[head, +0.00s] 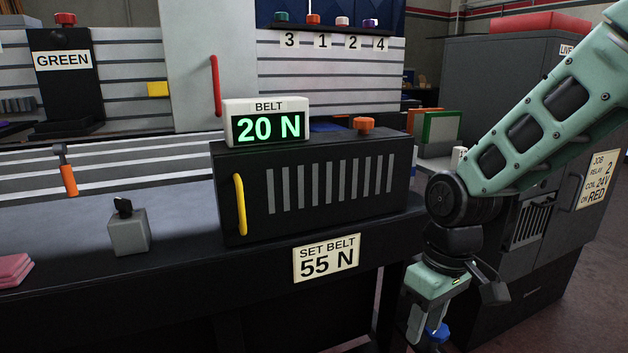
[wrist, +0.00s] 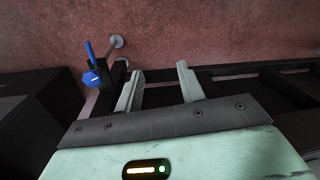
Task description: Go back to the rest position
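My gripper (wrist: 160,72) shows in the wrist view with its two pale green fingers apart and nothing between them. In the head view my gripper (head: 424,318) hangs pointing down at the lower right, in front of the bench edge, right of the sign reading SET BELT 55 N (head: 326,258). A blue knob or handle (wrist: 92,77) is just left of the fingers in the wrist view, apart from them. It also shows in the head view (head: 438,332), beside my gripper. The belt display (head: 267,127) reads 20 N.
A black vented box (head: 315,222) with a yellow handle (head: 240,204) and an orange knob (head: 363,125) stands on the bench. A grey cabinet (head: 495,85) stands at the right.

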